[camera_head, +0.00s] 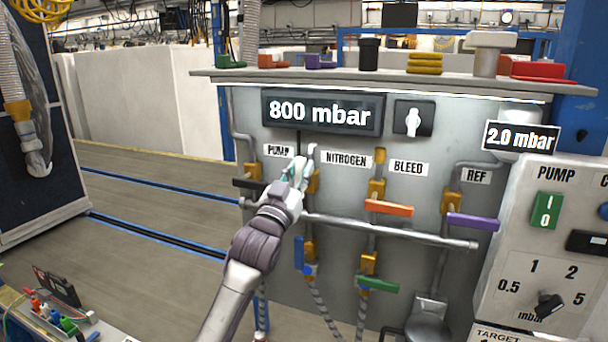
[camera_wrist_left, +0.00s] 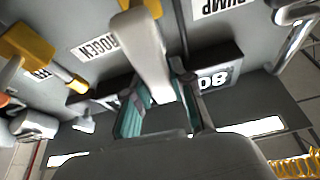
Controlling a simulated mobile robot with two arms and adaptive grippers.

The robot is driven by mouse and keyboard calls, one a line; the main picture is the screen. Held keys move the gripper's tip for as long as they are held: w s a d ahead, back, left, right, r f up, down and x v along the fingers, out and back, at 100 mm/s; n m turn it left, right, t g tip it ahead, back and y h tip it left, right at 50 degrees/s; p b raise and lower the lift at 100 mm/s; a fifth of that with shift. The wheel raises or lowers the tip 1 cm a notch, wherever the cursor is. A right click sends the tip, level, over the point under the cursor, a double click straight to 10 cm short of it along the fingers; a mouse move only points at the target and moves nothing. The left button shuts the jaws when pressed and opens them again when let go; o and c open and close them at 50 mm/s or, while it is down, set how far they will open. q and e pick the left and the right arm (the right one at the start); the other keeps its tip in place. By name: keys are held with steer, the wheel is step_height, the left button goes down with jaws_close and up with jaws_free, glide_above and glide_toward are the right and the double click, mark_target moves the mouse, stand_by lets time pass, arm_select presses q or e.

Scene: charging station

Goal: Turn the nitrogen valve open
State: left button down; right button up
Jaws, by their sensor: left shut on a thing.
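The nitrogen valve shows in the head view as a yellow body (camera_head: 314,182) on a vertical pipe, just left of the NITROGEN label (camera_head: 346,160). Its pale grey lever (camera_wrist_left: 148,45) is clear in the left wrist view, with a bit of the yellow body behind its wide end. My left gripper (camera_head: 294,169) is at this valve and mostly covers the lever in the head view. In the left wrist view the teal finger pads of the gripper (camera_wrist_left: 163,112) lie on both sides of the lever, shut on it. The lever looks roughly in line with the pipe. My right gripper is out of view.
A black lever (camera_head: 250,184) is close left, an orange lever (camera_head: 388,208) right, and a purple one (camera_head: 472,221) farther right. A horizontal pipe (camera_head: 400,229) crosses below. A blue lever (camera_head: 299,253) hangs lower. The display (camera_head: 322,112) above reads 800 mbar.

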arm_select(q)
steer(key=shift+a+n, duration=0.15)
steer(key=shift+n, duration=0.35)
steer(key=shift+r, duration=0.1)
steer(key=c, duration=1)
jaws_free()
steer(key=shift+w, duration=0.1)
steer(key=shift+o, duration=0.2)
steer(key=v, duration=1.2)
steer(key=shift+f, duration=0.2)
